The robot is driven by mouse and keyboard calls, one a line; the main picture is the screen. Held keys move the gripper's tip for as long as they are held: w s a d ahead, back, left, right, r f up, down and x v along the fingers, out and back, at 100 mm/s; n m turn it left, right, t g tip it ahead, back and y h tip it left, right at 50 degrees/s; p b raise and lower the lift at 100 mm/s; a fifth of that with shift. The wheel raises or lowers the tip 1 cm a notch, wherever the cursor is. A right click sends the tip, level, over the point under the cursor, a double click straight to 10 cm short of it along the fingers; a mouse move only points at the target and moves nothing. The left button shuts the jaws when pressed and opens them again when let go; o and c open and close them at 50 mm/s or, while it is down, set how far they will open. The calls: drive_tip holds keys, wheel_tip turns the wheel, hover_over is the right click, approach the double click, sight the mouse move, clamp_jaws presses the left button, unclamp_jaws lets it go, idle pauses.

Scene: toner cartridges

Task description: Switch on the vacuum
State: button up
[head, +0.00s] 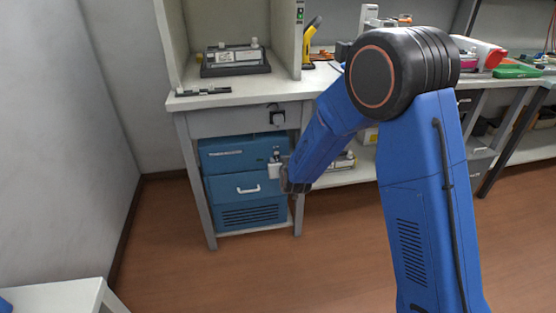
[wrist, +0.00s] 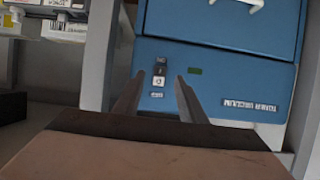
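The blue toner vacuum (head: 225,163) stands under the bench in the head view, with its upper panel, a middle drawer with a white handle, and a vented lower part. In the wrist view the blue vacuum (wrist: 222,68) appears upside down, its label at the right. A small black-and-white rocker switch (wrist: 159,76) sits on that panel; its on or off position cannot be told. My gripper (wrist: 157,84) is open and empty, its two fingers apart on either side of the switch in the picture.
A black tray (head: 236,68) with a cartridge stands on top. The floor (head: 255,270) in front is clear.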

sight(277, 157)
drive_tip(key=shift+x, duration=1.75)
drive_tip(key=shift+c, duration=0.4)
clamp_jaws()
drive_tip(key=shift+f+t, duration=0.25)
drive_tip(key=shift+t, duration=0.35)
drive_tip(key=shift+f+t+y, duration=0.15)
drive_tip(key=shift+t+y, duration=0.35)
drive_tip(key=shift+t, duration=0.4)
